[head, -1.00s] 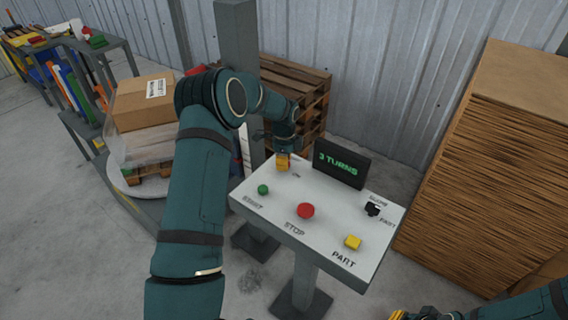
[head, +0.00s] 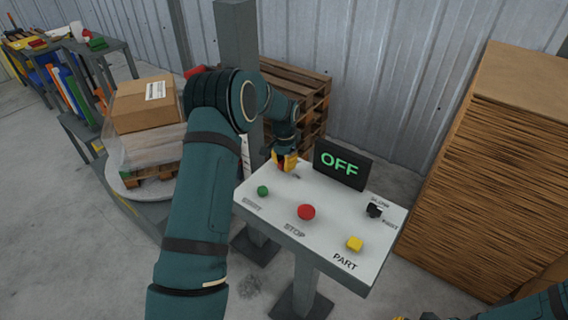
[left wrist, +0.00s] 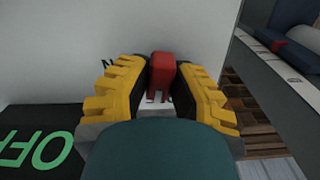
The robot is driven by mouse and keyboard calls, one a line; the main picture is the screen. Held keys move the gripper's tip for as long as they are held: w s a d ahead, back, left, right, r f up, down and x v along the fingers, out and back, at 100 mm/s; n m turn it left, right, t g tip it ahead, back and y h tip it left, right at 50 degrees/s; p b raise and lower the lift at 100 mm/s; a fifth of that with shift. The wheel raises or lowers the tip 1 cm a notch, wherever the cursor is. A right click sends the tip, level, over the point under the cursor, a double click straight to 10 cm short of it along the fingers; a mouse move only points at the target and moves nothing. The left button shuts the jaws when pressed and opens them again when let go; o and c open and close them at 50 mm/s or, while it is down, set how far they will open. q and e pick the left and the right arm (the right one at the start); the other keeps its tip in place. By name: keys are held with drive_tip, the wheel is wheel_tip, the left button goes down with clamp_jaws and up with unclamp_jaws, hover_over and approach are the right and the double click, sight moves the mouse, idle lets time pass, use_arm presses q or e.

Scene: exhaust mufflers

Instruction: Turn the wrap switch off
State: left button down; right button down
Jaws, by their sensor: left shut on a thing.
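The control panel (head: 270,215) has a white sloping top. My left gripper (head: 285,163) is at its back left corner. In the left wrist view the yellow-edged fingers of my left gripper (left wrist: 161,85) are closed around a red switch handle (left wrist: 162,72). Part of the lettering by the switch is hidden by the fingers. The display (head: 340,165) at the back of the panel reads OFF in green; it also shows in the left wrist view (left wrist: 40,145). Only a small part of my right gripper (head: 400,318) shows at the bottom edge, too little to tell its state.
The panel also has a green button (head: 263,191), a red stop button (head: 306,212), a yellow button (head: 354,243) and a black selector (head: 374,210). A wrapped pallet with a cardboard box (head: 143,103) stands at left. Stacked cardboard (head: 490,170) stands close at right.

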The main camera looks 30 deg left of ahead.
use_arm(q)
drive_tip(key=shift+f+n, duration=0.1)
drive_tip(key=shift+n, duration=1)
drive_tip(key=c, duration=0.8)
unclamp_jaws()
drive_tip(key=shift+r, duration=0.5)
wheel_tip(320, 180, up, 11)
drive_tip(key=shift+r, duration=0.1)
drive_tip(key=shift+s, duration=0.1)
